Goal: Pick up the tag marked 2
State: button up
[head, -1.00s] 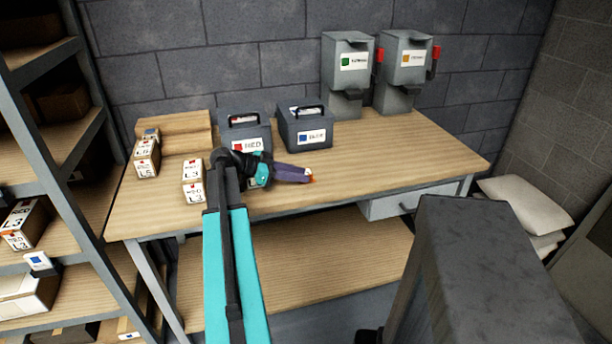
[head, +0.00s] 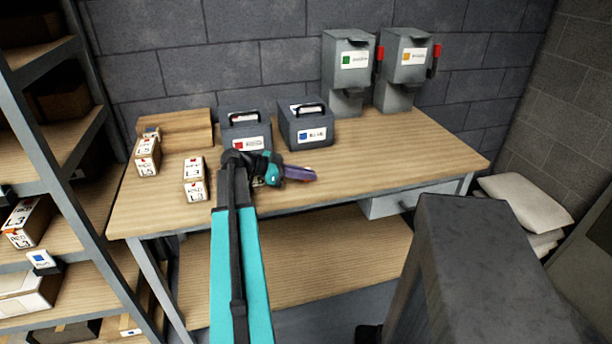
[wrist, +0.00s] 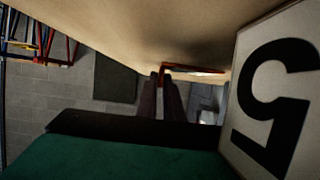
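My gripper (head: 308,174), with purple fingers on a teal and black wrist, reaches right just above the front part of the workbench. A pale panel with a large black numeral (wrist: 275,100) fills the wrist view's right side. The numeral is upside down and looks like a 5. I can make out no tag marked 2.
The workbench (head: 400,165) holds small labelled boxes (head: 195,190) left of my arm, a box labelled red (head: 246,143), a box labelled blue (head: 312,135) and two grey dispensers (head: 347,60). Shelving (head: 45,150) stands left. The bench's right part is clear.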

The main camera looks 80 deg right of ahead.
jog(key=shift+r, duration=0.15)
grip_shut()
jog(key=shift+r+b, duration=0.5)
jog(key=shift+r, duration=0.65)
jog(key=s+a+r+b, duration=0.1)
jog(key=s+a+b, duration=0.1)
jog(key=a, duration=0.4)
jog(key=s+a+b, duration=0.2)
jog(key=s+a, duration=0.2)
jog(key=a, duration=0.2)
jog(key=shift+s+r, duration=0.25)
jog(key=shift+r, duration=0.15)
jog(key=shift+s+a+b, duration=0.1)
jog(key=shift+a+b, duration=0.05)
jog(key=shift+b, duration=0.8)
jog(key=b, duration=0.2)
jog(key=a+b, duration=0.1)
jog(key=shift+s+r+b, duration=0.1)
jog(key=shift+s+b, duration=0.2)
jog(key=shift+b, duration=0.1)
jog(key=shift+a+b, duration=0.15)
jog(key=shift+b, duration=0.15)
